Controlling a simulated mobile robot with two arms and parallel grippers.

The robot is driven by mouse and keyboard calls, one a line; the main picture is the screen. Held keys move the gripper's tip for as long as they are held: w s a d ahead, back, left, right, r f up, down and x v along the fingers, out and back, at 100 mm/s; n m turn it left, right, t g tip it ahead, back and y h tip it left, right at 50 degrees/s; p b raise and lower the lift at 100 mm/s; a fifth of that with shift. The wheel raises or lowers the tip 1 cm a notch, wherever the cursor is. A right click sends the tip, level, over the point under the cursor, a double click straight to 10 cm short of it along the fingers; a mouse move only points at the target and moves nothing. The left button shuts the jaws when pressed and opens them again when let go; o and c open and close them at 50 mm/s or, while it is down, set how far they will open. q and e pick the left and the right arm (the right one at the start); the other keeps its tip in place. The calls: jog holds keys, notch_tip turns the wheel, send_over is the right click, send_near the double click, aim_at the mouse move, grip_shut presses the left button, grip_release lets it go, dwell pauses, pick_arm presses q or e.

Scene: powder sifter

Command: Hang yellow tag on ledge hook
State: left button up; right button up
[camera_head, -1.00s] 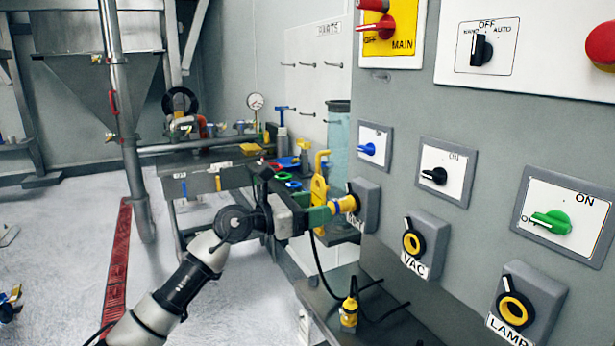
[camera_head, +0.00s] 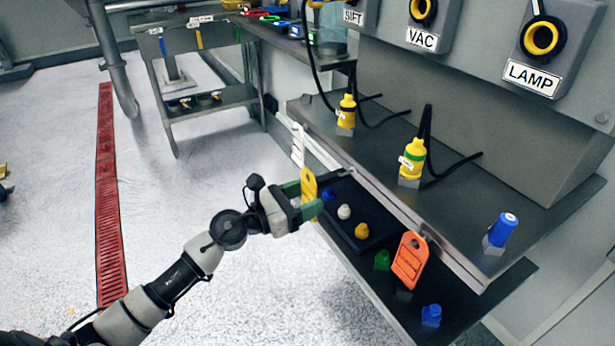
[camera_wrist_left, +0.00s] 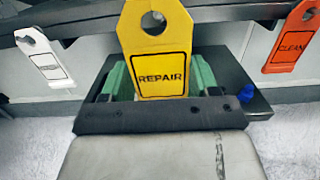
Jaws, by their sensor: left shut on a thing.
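My left gripper (camera_head: 305,203) is shut on the yellow tag (camera_head: 309,188). In the left wrist view the tag (camera_wrist_left: 160,50) stands upright between the green finger pads (camera_wrist_left: 158,84), with REPAIR facing the camera and its holed top end upward. The tag is at the left end of the dark tray, near the grey ledge (camera_head: 385,205). A white tag (camera_head: 298,147) hangs at the ledge's left part and an orange CLEAN tag (camera_head: 410,262) farther right; I cannot make out a free hook between them. My right gripper is not in view.
Below the ledge is a dark shelf with a black tray (camera_head: 375,240) of coloured knobs. Yellow plugs (camera_head: 346,108) with black cables and a blue cylinder (camera_head: 503,229) stand on the ledge. Open floor lies left of my arm.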

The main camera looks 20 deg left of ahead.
pick_arm(q)
jog(key=shift+s+d+f, duration=0.1)
jog(key=shift+f, duration=0.25)
jog(key=w+d+f, duration=0.1)
jog(key=w+d, duration=0.4)
jog(key=w, duration=0.2)
jog(key=shift+d+f+b, duration=0.2)
jog(key=shift+f+b, duration=0.15)
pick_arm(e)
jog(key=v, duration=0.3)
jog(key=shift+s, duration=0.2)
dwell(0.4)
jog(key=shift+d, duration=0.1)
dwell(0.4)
pick_arm(q)
jog(key=o, duration=1.1)
jog(key=shift+c, duration=0.2)
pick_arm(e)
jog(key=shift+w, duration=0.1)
